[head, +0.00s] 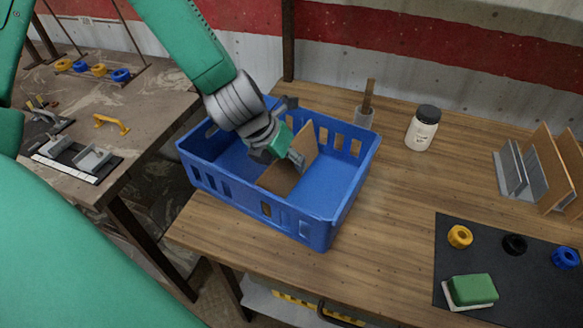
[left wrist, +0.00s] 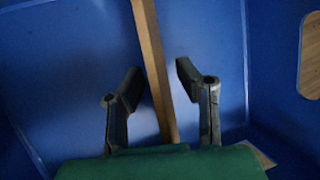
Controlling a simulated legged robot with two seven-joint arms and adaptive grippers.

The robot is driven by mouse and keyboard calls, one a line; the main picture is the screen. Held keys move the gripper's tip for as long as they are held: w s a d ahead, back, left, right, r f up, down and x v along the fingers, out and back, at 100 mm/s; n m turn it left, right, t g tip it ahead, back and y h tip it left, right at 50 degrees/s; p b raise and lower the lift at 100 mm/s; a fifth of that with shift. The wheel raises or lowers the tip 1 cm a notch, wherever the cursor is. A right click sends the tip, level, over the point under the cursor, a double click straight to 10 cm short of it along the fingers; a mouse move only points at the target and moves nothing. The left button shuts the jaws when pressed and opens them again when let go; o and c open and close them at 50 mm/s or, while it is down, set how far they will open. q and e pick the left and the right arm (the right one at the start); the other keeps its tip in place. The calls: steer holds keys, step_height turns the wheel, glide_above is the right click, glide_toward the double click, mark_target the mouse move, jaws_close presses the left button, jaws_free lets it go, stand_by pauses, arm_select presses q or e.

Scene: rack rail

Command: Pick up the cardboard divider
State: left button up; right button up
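The cardboard divider (head: 287,178) is a thin brown panel standing tilted inside the blue crate (head: 330,222) on the wooden table. My left gripper (head: 279,155) reaches down into the crate from above, at the divider. In the left wrist view, the divider (left wrist: 150,55) runs as a narrow brown strip between the two dark fingers of the left gripper (left wrist: 159,76). The fingers are spread, with a visible gap on each side of the strip. The gripper hides part of the divider in the head view. My right gripper is not in view.
A white jar with a dark lid (head: 423,128) and a small holder (head: 364,117) stand behind the crate. A rack with upright panels (head: 513,170) is at the right. A dark mat (head: 520,300) holds rings and a green block. The table between crate and mat is clear.

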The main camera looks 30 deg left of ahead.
arm_select(q)
steer(key=shift+w+a+f, duration=0.1)
steer(key=shift+w+f, duration=0.3)
steer(key=shift+f, duration=0.35)
steer(key=shift+s+r, duration=0.1)
steer(key=shift+r, duration=0.05)
steer(key=shift+d, duration=0.45)
jaws_close()
steer(key=shift+a, duration=0.1)
steer(key=shift+a+r, duration=0.25)
steer(key=shift+r, duration=0.25)
step_height(320, 180, up, 17)
steer(key=p, duration=0.5)
steer(key=shift+d+p, duration=0.2)
steer(key=shift+p, duration=0.2)
